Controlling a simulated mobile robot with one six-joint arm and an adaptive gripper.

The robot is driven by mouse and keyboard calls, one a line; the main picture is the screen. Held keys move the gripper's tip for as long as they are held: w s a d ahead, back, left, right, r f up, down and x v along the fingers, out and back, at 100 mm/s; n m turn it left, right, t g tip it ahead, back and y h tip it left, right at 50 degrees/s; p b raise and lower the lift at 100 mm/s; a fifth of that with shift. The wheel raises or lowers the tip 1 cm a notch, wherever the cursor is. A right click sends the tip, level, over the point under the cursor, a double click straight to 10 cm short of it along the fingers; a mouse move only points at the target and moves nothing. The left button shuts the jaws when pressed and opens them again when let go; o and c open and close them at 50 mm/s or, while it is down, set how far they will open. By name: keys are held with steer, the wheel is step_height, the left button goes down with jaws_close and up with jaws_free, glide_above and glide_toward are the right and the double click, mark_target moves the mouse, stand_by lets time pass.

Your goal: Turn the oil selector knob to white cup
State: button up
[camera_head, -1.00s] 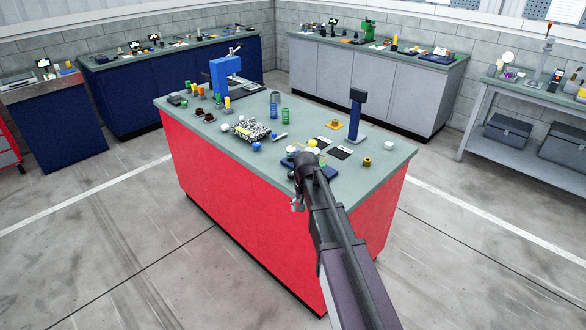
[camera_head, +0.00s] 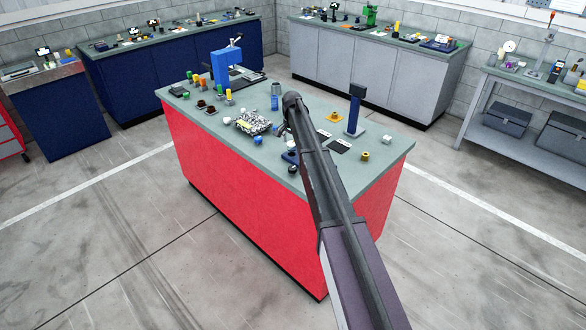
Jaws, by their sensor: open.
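My arm reaches over the red workbench, and its dark far end covers part of the bench top. I cannot make out the oil selector knob or tell which small item is the white cup. A small blue item (camera_head: 257,141) and a pale one beside it lie left of the arm.
The red bench (camera_head: 235,165) carries a blue press (camera_head: 226,67), a black-and-white cluttered plate (camera_head: 252,122), a dark blue post (camera_head: 355,108) and a brass-coloured nut (camera_head: 365,156). Grey cabinets (camera_head: 360,68) stand behind. The floor around the bench is clear.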

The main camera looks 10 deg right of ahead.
mark_target(292, 167)
steer(key=shift+f, duration=0.25)
step_height(292, 167, down, 13)
steer(key=b, duration=1.3)
steer(key=shift+f+b, duration=0.2)
steer(key=shift+b, duration=0.2)
steer(key=c, duration=1.1)
